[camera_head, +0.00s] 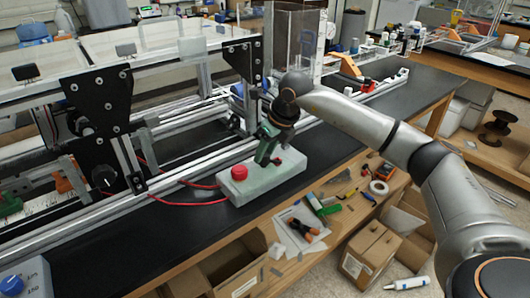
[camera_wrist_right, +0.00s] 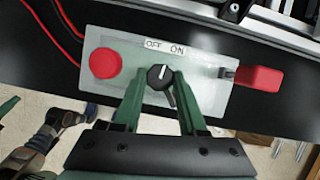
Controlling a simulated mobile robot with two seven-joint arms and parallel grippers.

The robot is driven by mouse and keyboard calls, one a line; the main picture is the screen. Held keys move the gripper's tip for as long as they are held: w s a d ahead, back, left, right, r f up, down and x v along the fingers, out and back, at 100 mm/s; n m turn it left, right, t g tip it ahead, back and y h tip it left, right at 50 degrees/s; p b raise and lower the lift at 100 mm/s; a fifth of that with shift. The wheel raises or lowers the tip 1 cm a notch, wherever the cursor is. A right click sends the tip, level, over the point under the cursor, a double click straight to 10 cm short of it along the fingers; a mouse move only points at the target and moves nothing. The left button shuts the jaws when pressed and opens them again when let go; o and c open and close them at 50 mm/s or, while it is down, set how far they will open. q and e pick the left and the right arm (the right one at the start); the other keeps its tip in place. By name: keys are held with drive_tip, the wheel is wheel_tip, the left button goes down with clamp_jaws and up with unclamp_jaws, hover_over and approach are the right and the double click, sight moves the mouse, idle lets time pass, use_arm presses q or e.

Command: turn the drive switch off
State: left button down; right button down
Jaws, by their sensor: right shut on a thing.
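The pale switch box (camera_head: 262,182) sits on the black bench top, and it fills the middle of the right wrist view (camera_wrist_right: 212,100). Its black rotary drive switch (camera_wrist_right: 160,77) lies under a label (camera_wrist_right: 165,47) reading OFF and ON. The knob's white mark points roughly up, between the two words; I cannot tell which it is set to. My right gripper (camera_wrist_right: 160,88) has its green fingers on both sides of the knob, shut on it. In the head view the right gripper (camera_head: 265,152) reaches down onto the box and hides the knob.
A red button (camera_head: 239,172) is at the box's left end, and a red block (camera_wrist_right: 257,78) is at its right end. Red cables (camera_head: 185,190) run left. The aluminium extrusion frame (camera_head: 190,135) stands close behind.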

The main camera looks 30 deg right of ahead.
drive_tip(key=n+y, duration=0.1)
drive_tip(key=n, duration=0.1)
drive_tip(key=shift+d+r+n+p, duration=0.1)
drive_tip(key=shift+n+p, duration=0.2)
drive_tip(key=shift+n, duration=0.1)
drive_tip(key=n+g+y+p, duration=0.1)
drive_tip(key=n, duration=0.2)
drive_tip(key=shift+w+d+n, duration=0.1)
drive_tip(key=shift+w+n, duration=0.05)
drive_tip(key=shift+n, duration=0.15)
drive_tip(key=shift+w+n+g+y+p, duration=0.1)
drive_tip(key=shift+n+g+y+p, duration=0.5)
drive_tip(key=shift+n, duration=1.6)
drive_tip(key=shift+c, duration=2.3)
unclamp_jaws()
drive_tip(key=shift+d, duration=0.1)
drive_tip(key=v, duration=1.2)
drive_tip(key=shift+r+b, duration=0.2)
drive_tip(key=shift+b, duration=0.15)
